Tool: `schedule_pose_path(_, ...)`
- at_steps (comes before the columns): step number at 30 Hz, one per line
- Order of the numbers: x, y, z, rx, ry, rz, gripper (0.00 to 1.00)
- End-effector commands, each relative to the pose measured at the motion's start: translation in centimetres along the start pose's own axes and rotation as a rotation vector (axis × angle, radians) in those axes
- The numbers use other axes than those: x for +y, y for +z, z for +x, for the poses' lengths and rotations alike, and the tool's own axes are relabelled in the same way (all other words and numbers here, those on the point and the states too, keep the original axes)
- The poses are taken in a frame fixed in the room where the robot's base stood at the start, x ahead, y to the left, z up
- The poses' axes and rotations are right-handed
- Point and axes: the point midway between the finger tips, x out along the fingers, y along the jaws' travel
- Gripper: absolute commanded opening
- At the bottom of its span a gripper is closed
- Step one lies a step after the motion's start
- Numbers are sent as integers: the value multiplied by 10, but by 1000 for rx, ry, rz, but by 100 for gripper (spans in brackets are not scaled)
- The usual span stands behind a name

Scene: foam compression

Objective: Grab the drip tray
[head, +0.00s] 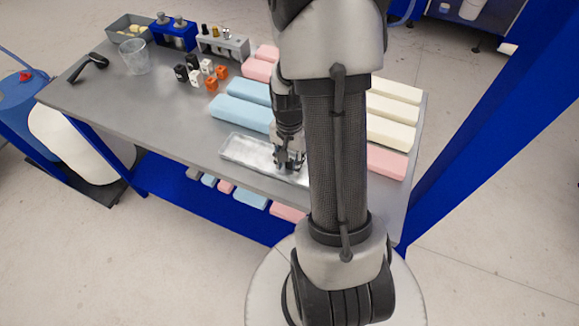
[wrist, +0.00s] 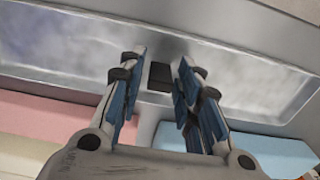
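The drip tray (head: 244,151) is a long, shallow, shiny metal tray lying near the front edge of the grey workbench. My gripper (head: 289,166) points down at its right part, and the arm hides the tray's right end. In the wrist view the tray (wrist: 70,50) runs across the top. My gripper (wrist: 159,70) is open there, with its two blue-padded fingers apart on either side of a small dark square by the tray's rim. I cannot tell whether the fingers touch the tray.
Blue foam blocks (head: 240,112) lie behind the tray. Cream blocks (head: 390,110) and a pink block (head: 387,161) lie to the right. Small black, white and orange cubes (head: 205,73) and a clear cup (head: 134,56) stand further left. Bare bench lies left of the tray.

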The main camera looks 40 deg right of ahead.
Motion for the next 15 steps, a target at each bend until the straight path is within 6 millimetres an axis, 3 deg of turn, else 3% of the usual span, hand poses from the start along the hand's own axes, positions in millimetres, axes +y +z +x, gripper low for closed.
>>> schedule_pose_path(12, 0, 0, 0, 0, 0, 0, 1)
schedule_pose_path(15, 0, 0, 0, 0, 0, 0, 0)
